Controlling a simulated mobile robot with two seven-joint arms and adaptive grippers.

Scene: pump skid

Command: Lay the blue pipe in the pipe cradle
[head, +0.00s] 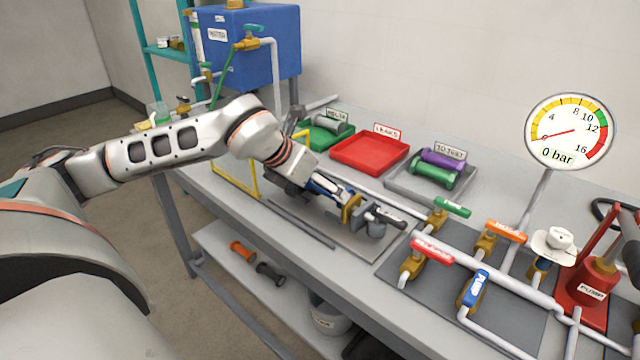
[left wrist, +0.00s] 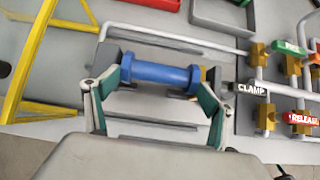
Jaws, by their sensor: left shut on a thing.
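The blue pipe (left wrist: 160,74) lies lengthwise between the two teal-padded fingers of my left gripper (left wrist: 163,90), which is shut on it. In the head view the blue pipe (head: 323,185) is partly hidden by my left gripper (head: 335,194). The pipe is over a grey plate (head: 345,236) on the bench, close to dark grey blocks that look like the pipe cradle. I cannot tell whether the pipe touches them. A clamp labelled CLAMP (left wrist: 252,90) stands just right of the pipe. My right gripper is not in view.
A yellow frame (head: 236,184) stands left of the plate. Green, red (head: 370,153) and grey (head: 400,181) trays lie behind. Valves and white pipes, including a red-handled valve (head: 432,251), crowd the right. Orange and black pieces lie on the lower shelf (head: 225,252).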

